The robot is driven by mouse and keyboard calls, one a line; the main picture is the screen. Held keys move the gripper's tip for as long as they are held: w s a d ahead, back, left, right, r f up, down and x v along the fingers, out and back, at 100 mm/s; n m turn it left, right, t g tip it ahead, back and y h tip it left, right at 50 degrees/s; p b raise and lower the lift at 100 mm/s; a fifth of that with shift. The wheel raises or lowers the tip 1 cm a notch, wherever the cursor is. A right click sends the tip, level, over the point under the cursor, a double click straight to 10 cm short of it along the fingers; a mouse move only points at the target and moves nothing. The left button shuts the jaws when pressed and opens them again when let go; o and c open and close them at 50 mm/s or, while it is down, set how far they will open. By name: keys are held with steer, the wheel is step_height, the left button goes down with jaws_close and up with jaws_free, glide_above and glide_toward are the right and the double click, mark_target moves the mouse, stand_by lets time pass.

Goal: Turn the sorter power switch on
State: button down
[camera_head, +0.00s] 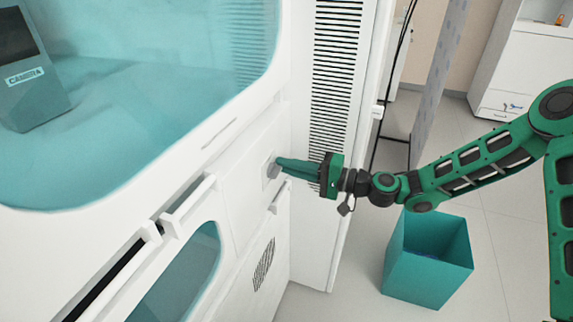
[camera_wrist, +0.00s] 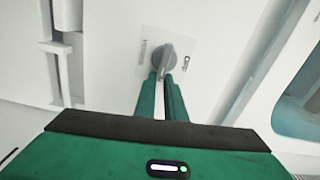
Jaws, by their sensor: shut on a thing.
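The sorter power switch is a grey rotary knob on a pale plate on the white cabinet front. In the head view the knob (camera_head: 275,168) is at the centre left, partly hidden by the fingers. My green gripper (camera_head: 281,166) reaches it from the right. In the wrist view my gripper's fingertips (camera_wrist: 166,78) are close together on the lower part of the knob, shut on it.
The white cabinet has handles (camera_head: 188,202) left of the switch and a vent grille (camera_head: 264,264) below. A tinted window with a camera box (camera_head: 30,75) is at upper left. An open teal bin (camera_head: 425,277) stands on the floor below my arm. Floor to its right is clear.

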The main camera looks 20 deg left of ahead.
steer(key=shift+s+a+f+m, duration=0.1)
steer(key=shift+s+f+m, duration=0.25)
steer(key=shift+s+m, duration=0.2)
steer(key=c, duration=1.8)
jaws_free()
steer(key=shift+c, duration=0.2)
steer(key=shift+w+r, duration=0.2)
steer(key=shift+w, duration=0.05)
steer(key=d, duration=1.1)
steer(key=shift+s, duration=0.35)
